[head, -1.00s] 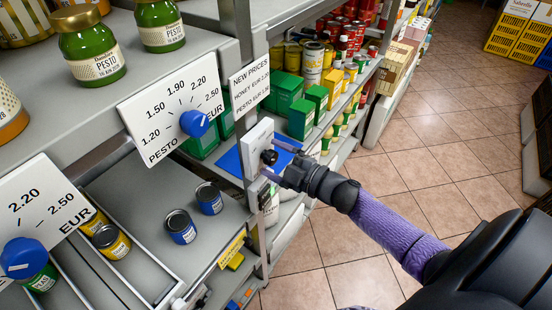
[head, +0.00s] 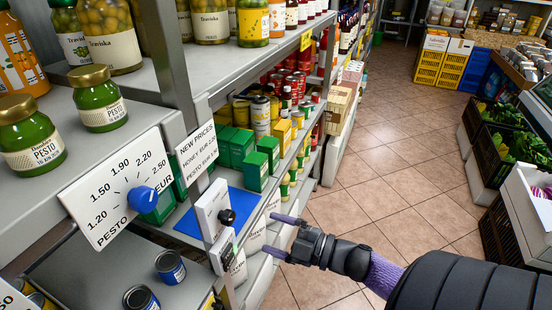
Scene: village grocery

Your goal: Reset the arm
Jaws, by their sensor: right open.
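My right gripper (head: 278,237) is open and empty in the head view, over the aisle just right of the shelf post. Its fingers point left toward a white box with a black knob (head: 214,208) fixed on the post, with a visible gap between them. The right arm, in a purple sleeve with a black upper part, comes in from the lower right. My left gripper is not in view.
A pesto price board (head: 119,188) with a blue knob (head: 142,199) stands at the left shelf edge. A new-prices sign (head: 197,154) hangs on the post. Jars and cans fill the shelves. The tiled aisle (head: 390,190) is clear; vegetable crates (head: 505,140) stand at the right.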

